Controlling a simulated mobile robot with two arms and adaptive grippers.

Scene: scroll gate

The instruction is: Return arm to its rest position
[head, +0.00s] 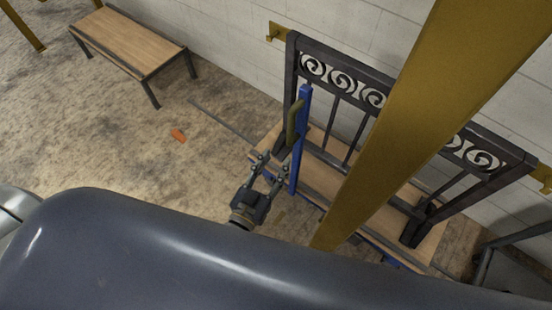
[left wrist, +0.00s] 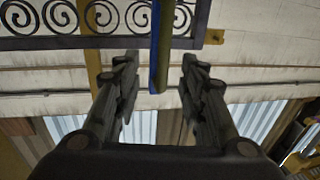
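My left gripper (head: 271,164) is open, its two fingers spread with a clear gap between them. It is beside the blue upright post (head: 300,150), to its left in the head view; whether a finger touches the post I cannot tell. In the left wrist view the gripper (left wrist: 160,72) is open and empty. The blue post with its olive handle (left wrist: 163,45) shows in the gap, seemingly beyond the fingertips. A large dark part of my own body hides the lower head view, including most of my left arm. My right gripper is not in view.
A dark scroll gate (head: 344,76) stands by the wall over a wooden surface (head: 268,146). A yellow beam (head: 420,100) crosses in front of it. A thin rod (head: 222,118) juts left. A wooden bench (head: 128,42) and an orange piece (head: 179,135) are left, with open floor around.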

